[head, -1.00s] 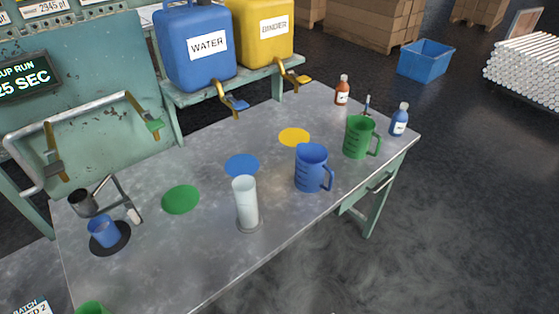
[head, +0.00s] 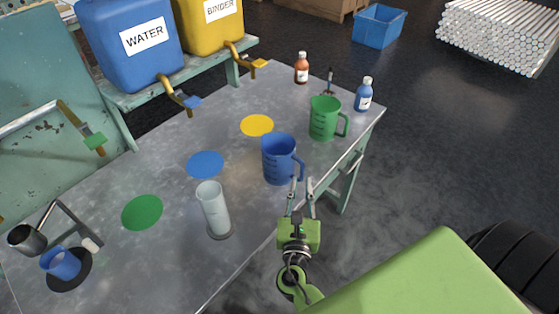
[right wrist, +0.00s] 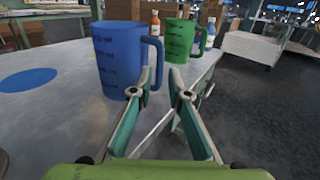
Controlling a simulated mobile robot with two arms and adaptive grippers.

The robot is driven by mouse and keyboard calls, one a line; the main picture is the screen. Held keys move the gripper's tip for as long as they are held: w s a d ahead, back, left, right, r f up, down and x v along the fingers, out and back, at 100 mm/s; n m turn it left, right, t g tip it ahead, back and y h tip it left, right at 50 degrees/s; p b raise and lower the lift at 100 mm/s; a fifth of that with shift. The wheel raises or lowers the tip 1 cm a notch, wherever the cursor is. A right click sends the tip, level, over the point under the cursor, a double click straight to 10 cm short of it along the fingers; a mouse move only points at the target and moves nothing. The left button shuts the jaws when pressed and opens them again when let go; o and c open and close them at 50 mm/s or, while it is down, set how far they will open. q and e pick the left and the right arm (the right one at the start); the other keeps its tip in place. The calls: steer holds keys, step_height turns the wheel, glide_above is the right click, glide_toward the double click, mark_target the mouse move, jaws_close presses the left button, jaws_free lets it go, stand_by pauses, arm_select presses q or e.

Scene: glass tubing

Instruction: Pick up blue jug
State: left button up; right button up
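The blue jug (head: 277,158) stands upright on the grey table near its front edge, with its handle towards the right. In the right wrist view the jug (right wrist: 118,62) is just ahead and left of centre, its handle close to the fingertips. My right gripper (head: 301,188) is open, with its two fingers apart at the near side of the jug's handle. In the right wrist view the open gripper (right wrist: 160,75) has nothing clearly held between its fingertips; contact with the handle cannot be told. My left gripper is not in view.
A green jug (head: 324,118) stands behind the blue one, near brown (head: 302,68) and blue (head: 364,94) bottles. A clear cylinder (head: 213,210) stands left. A small blue cup (head: 61,263) sits far left. Water (head: 128,42) and binder (head: 208,22) containers stand behind.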

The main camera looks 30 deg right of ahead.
mark_target(302, 172)
steer(key=shift+w+d, duration=0.2)
steer(key=shift+w, duration=0.15)
steer(key=x, duration=0.1)
steer(key=p+x, duration=0.1)
steer(key=x, duration=0.1)
steer(key=p+x, duration=0.1)
steer(key=x, duration=0.1)
steer(key=shift+r, duration=0.3)
steer(key=shift+w+d+f, duration=0.1)
steer(key=shift+w, duration=0.05)
jaws_close()
